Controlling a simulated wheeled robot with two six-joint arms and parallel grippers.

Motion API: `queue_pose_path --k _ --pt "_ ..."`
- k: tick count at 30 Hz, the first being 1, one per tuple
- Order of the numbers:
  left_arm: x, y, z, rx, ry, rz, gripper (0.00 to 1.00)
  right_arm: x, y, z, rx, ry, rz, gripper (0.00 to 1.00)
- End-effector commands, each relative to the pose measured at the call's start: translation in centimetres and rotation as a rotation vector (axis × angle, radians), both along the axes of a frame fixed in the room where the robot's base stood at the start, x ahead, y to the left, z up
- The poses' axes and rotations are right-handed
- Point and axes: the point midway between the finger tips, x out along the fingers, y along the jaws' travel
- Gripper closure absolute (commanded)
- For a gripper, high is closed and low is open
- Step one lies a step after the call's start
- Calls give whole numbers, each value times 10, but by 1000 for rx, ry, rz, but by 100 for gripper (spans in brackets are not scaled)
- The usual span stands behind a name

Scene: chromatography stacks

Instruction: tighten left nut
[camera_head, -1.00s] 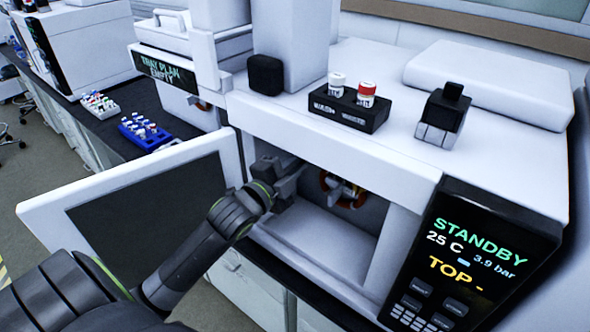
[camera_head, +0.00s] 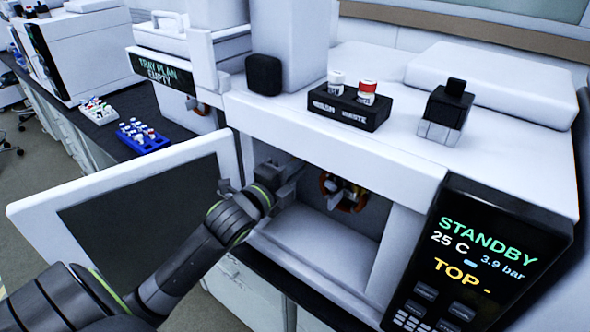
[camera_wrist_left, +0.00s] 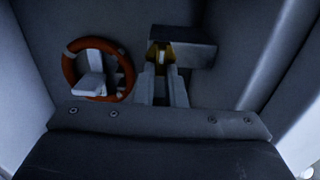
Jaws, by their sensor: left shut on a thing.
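My left gripper (camera_head: 290,180) reaches into the open compartment of the white instrument, near its left side. In the left wrist view its two grey fingers (camera_wrist_left: 162,82) are shut on a small brass-yellow nut (camera_wrist_left: 161,48) at the compartment's back. A grey block (camera_wrist_left: 192,48) sits against the nut on the right, and the fingers hide part of the nut. In the head view the nut is hidden behind my gripper and the compartment frame. My right gripper is in neither view.
An orange ring (camera_wrist_left: 66,70) of tubing lies left of the fingers in the wrist view. The compartment door (camera_head: 225,150) stands open to the left. A display panel (camera_head: 480,250) reads STANDBY, 25 C, 3.9 bar. A black vial holder (camera_head: 348,108) stands on top.

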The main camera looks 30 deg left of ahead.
Motion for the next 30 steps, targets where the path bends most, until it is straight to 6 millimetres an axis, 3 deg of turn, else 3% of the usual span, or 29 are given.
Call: queue_pose_path --k 5,6,10,22,30 --pt "0 1 -2 1 5 2 100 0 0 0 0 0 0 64" --pt "0 1 -2 1 5 2 85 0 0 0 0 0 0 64" --pt "0 1 -1 0 3 1 68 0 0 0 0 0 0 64" --pt "-7 1 -1 3 1 1 68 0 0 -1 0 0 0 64" --pt "-52 5 -3 5 5 0 68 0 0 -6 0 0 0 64"
